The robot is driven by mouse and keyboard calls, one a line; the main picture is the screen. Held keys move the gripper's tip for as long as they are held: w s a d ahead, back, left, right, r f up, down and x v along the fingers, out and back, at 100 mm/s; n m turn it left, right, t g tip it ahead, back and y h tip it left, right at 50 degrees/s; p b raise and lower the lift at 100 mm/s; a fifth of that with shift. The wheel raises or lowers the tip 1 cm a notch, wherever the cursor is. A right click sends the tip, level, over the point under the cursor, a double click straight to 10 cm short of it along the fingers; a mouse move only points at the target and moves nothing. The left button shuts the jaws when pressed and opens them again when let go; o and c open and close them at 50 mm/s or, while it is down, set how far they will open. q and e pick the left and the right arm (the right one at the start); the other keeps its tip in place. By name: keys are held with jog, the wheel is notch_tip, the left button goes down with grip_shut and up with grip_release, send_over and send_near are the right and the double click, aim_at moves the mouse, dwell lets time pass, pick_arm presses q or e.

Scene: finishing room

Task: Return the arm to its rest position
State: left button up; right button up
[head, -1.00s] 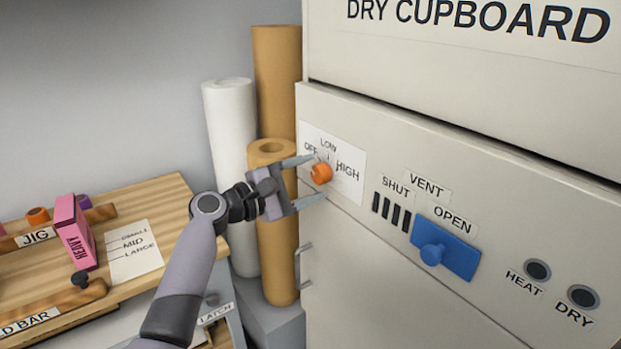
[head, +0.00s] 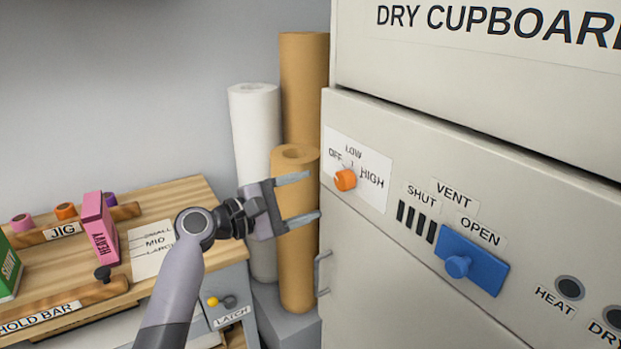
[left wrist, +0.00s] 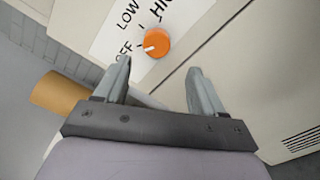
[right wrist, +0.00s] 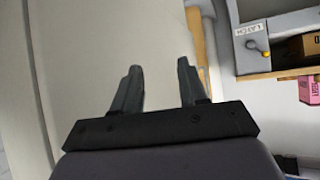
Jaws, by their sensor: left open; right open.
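The orange knob (head: 345,180) sits on a white dial plate (head: 374,190) marked OFF, LOW and HIGH on the dry cupboard (head: 400,270). In the left wrist view the knob (left wrist: 157,42) has a pale mark on its side toward OFF. My left gripper (head: 313,195) is open and empty, left of the knob and apart from it. In the left wrist view the open fingers (left wrist: 160,66) lie below the knob with a gap.
Paper rolls (head: 296,220) stand behind my left gripper. A blue vent slider (head: 472,258) and HEAT (head: 569,288) and DRY buttons are right of the knob. A wooden bench (head: 185,205) at left holds a pink box (head: 100,228).

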pick_arm(q)
jog(key=s+a+f+m+y, duration=0.1)
jog(key=s+a+f+y, duration=0.2)
jog(key=f, duration=0.5)
jog(key=s+a+f+m+y, duration=0.2)
jog(key=s+a+f, duration=0.15)
jog(key=f, duration=0.45)
jog(key=s+a+f+m+y, duration=0.1)
jog(key=s+a+f+y, duration=0.15)
jog(key=f, duration=0.55)
jog(key=s+a+f+m+y, duration=0.1)
jog(key=s+f+m, duration=0.2)
jog(key=s, duration=0.4)
jog(key=s+a+f+m+y, duration=0.2)
jog(key=s+m, duration=0.3)
jog(key=s, duration=0.3)
jog(key=s+a+f+m+y, duration=0.1)
jog(key=s+a+f+m, duration=0.1)
jog(key=s, duration=0.5)
notch_tip(320, 180, down, 2)
jog(key=shift+s+f+m, duration=0.1)
jog(key=shift+s+m, duration=0.05)
jog(key=shift+m, duration=0.75)
jog(key=shift+y, duration=0.25)
